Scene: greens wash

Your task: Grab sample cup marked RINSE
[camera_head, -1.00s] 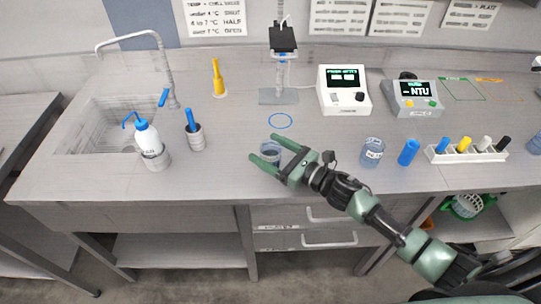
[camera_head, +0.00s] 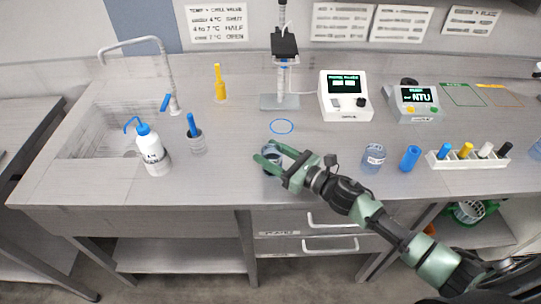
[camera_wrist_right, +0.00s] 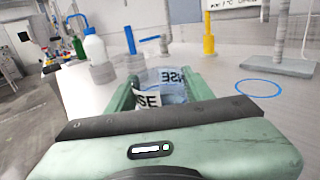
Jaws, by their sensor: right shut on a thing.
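A clear sample cup (camera_head: 271,153) stands near the front edge of the bench, partly hidden by my right gripper (camera_head: 270,157). In the right wrist view the cup (camera_wrist_right: 172,76) sits between the fingers of the gripper (camera_wrist_right: 160,92), and its label shows letters ending in "NSE". The right gripper is shut on this cup, one finger on each side. A second clear labelled cup (camera_head: 373,158) stands to the right of the arm; its label is too small to read. My left gripper is not in view.
A white wash bottle (camera_head: 152,155) and a grey holder with a blue-handled tool (camera_head: 197,144) stand left, by the sink (camera_head: 110,130). A blue cylinder (camera_head: 410,158) and rack (camera_head: 470,161) stand right. A blue ring (camera_head: 282,126) marks bare bench behind the cup.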

